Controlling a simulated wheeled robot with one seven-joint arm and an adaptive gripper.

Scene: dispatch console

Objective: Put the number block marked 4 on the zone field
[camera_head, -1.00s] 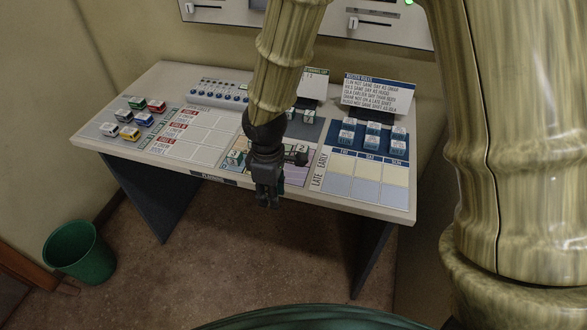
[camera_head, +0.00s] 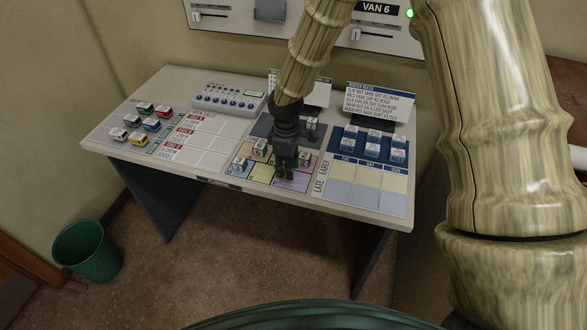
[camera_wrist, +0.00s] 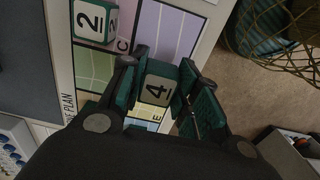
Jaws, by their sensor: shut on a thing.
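The number block marked 4 (camera_wrist: 157,84) is between the two fingers of my gripper (camera_wrist: 158,92) in the wrist view, its 4 facing the camera. In the head view my gripper (camera_head: 284,172) points down over the front part of the coloured zone field (camera_head: 262,173); block 4 is hidden there. The zone field's green, purple and yellow areas (camera_wrist: 176,32) lie behind the block in the wrist view. I cannot tell whether the block touches the field. A block marked 2 (camera_wrist: 92,20) sits on the field, apart from my gripper; it also shows in the head view (camera_head: 304,158).
Other number blocks (camera_head: 259,150) stand on the zone field to the left, and one (camera_head: 312,124) stands behind. Blue-and-white blocks (camera_head: 373,143) stand on the right panel, toy vans (camera_head: 135,122) on the left. The console's front edge (camera_head: 235,186) is close to my gripper.

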